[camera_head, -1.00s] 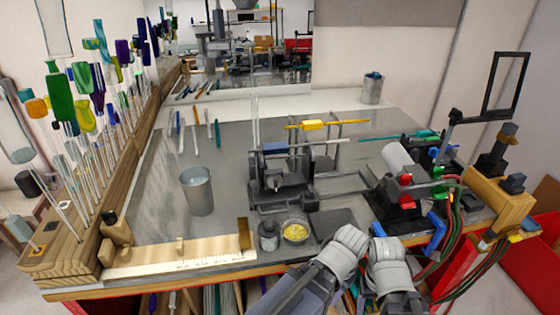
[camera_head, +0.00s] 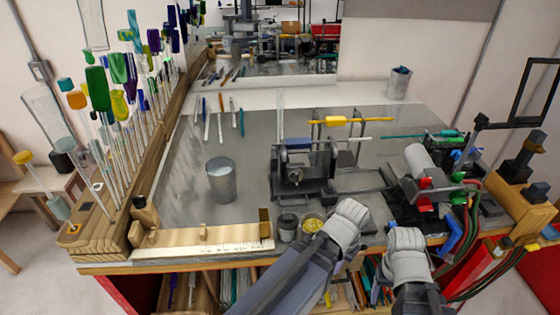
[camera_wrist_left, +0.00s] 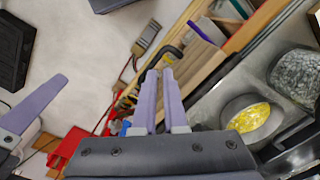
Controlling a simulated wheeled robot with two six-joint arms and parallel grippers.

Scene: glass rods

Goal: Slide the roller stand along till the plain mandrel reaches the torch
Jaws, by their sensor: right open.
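The dark roller stand (camera_head: 300,185) stands mid-bench. A thin pale rod (camera_head: 345,138), seemingly the plain mandrel, lies across its top and points right. The torch (camera_head: 420,161) has a pale barrel with red and green knobs; it stands to the right, apart from the rod. My left arm ends at a pale wrist just in front of the stand; its fingers are hidden there. In the left wrist view my left gripper (camera_wrist_left: 160,88) has its lilac fingers close together with nothing between them. My right gripper (camera_head: 408,245) is at the bench's front edge near the torch, open, its fingertips unclear.
A metal cup (camera_head: 220,182) stands left of the stand. A small dark pot (camera_head: 288,227) and a bowl with yellow bits (camera_head: 313,224) sit before it. A wooden ruler block (camera_head: 200,246) lines the front left. Hoses (camera_head: 468,225) hang at the right.

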